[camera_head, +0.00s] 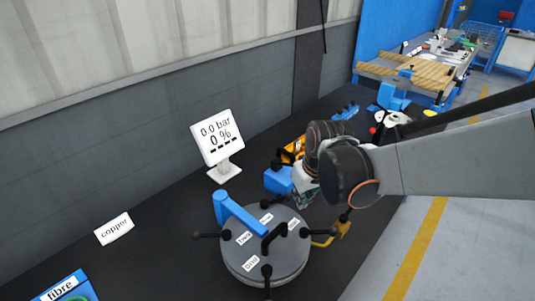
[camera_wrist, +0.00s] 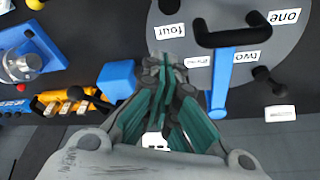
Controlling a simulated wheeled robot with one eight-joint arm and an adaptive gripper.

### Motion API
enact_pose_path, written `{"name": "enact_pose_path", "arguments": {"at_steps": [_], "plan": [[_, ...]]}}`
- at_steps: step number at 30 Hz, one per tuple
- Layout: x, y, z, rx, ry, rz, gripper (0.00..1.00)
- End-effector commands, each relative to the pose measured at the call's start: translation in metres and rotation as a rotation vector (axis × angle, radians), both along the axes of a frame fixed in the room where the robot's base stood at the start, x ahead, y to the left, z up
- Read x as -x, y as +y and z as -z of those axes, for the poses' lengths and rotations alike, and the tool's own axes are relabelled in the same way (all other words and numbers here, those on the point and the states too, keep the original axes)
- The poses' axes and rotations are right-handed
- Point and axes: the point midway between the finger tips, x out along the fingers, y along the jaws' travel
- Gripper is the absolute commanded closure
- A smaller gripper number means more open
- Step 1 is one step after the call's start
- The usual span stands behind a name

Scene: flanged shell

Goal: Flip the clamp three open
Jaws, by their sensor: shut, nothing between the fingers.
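The round grey flanged lid (camera_head: 266,262) carries small labels, a black handle (camera_wrist: 232,32) and black clamps at its rim. In the wrist view the labels "one" (camera_wrist: 284,17), "two" (camera_wrist: 245,57) and "four" (camera_wrist: 172,30) are readable. A smaller label (camera_wrist: 198,62) between "two" and "four" is too small to read surely. A black clamp (camera_head: 267,203) at the lid's back edge looks to be clamp three; in the wrist view my fingers seem to hide it. My gripper (camera_wrist: 165,62) is shut and empty, its tips over the lid's rim there.
A blue arm (camera_wrist: 220,80) reaches over the lid beside my fingers. A blue block (camera_head: 278,180) and yellow part (camera_head: 293,150) stand behind the lid. A white display (camera_head: 217,140) reads 0.0 bar, 0 %.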

Motion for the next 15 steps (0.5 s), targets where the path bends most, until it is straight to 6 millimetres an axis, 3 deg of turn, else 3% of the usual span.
{"name": "enact_pose_path", "arguments": {"at_steps": [12, 15], "plan": [[-0.023, 0.009, 0.080, 0.000, 0.000, 0.000, 1.00], [-0.033, 0.012, 0.089, 0.000, -0.001, 0.000, 1.00]]}}
